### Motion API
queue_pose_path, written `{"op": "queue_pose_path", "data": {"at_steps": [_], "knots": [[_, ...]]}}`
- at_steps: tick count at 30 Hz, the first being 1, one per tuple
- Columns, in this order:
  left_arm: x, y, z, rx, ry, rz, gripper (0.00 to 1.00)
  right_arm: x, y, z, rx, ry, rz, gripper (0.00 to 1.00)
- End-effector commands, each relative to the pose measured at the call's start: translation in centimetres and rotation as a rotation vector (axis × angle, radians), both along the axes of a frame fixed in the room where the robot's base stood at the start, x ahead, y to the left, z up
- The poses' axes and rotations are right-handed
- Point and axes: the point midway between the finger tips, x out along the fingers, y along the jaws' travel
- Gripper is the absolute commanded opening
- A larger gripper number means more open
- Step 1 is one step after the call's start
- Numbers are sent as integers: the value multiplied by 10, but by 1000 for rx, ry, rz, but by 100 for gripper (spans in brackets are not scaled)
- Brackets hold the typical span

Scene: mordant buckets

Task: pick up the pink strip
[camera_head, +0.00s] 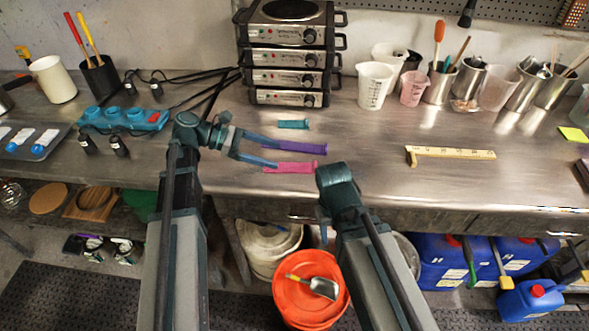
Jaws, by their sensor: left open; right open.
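The pink strip (296,168) lies on the steel bench near its front edge, the closest of three coloured strips. A purple strip (306,149) lies just behind it, and a teal strip (293,124) lies further back. My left gripper (279,156) is open, with its fingers pointing right. Its near finger overlaps the left part of the pink strip in the view and its far finger overlaps the purple strip. I cannot tell whether it touches either. My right arm's wrist is at the bench's front edge, right of the strips; its gripper fingers are hidden.
Stacked hot plates (290,55) stand behind the strips. A folding ruler (450,154) lies to the right, with clear bench between. Cups and steel tool pots line the back right. An orange bucket (311,300) stands below.

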Motion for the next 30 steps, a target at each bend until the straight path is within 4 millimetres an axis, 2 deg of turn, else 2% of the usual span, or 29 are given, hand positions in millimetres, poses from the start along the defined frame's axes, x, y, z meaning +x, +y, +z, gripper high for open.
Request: {"op": "queue_pose_path", "data": {"at_steps": [1, 6, 11, 20, 30], "knots": [[-1, -11, -8, 0, -1, -4, 85, 0, 0, -8, 0, 0, 0, 50], [2, -37, -18, 0, -2, -4, 85, 0, 0, -18, 0, 0, 0, 50], [3, -48, -21, 1, 0, -1, 85, 0, 0, -21, 0, 0, 0, 50], [3, -54, -22, 1, -2, -1, 85, 0, 0, -22, 0, 0, 0, 50], [4, -96, -36, 1, -1, -2, 85, 0, 0, -36, 0, 0, 0, 50]]}}
